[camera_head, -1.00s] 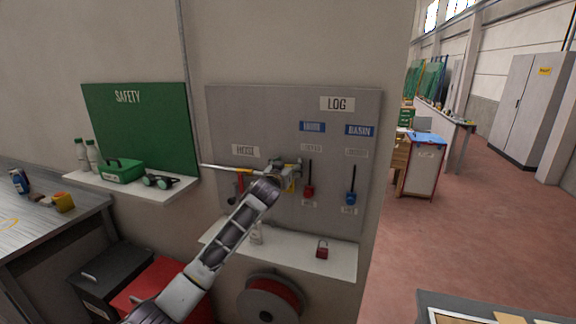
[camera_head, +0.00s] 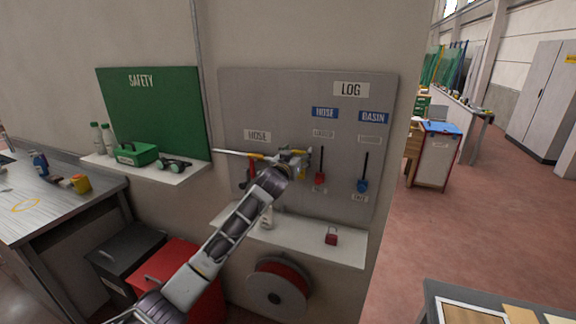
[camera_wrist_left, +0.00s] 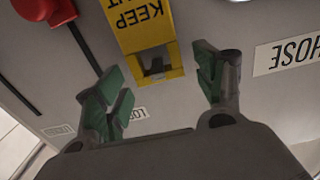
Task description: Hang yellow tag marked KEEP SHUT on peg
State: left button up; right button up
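The yellow tag (camera_wrist_left: 148,28) is at the grey board (camera_head: 285,92), upside down in the left wrist view with "KEEP" readable and the other word partly cut off. A slot in its end frames a small dark grey piece (camera_wrist_left: 155,68), seemingly the peg; I cannot tell how far the peg passes through. My left gripper (camera_wrist_left: 158,66) is open, its green-padded fingers on either side of the tag's slotted end with gaps to it. In the head view the left gripper (camera_head: 296,160) is against the board and mostly covers the tag. My right gripper is out of view.
A white-and-yellow rod (camera_head: 238,153) lies left of the gripper. Red (camera_head: 320,178) and blue (camera_head: 363,185) hanging items are to the right. Below, a white shelf (camera_head: 300,238) holds a red padlock (camera_head: 331,236) and a bottle (camera_head: 267,218). A hose reel (camera_head: 279,288) is underneath.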

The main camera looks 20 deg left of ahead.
pick_arm(q)
jog(key=s, duration=0.9)
jog(key=shift+a, duration=0.15)
dwell(0.6)
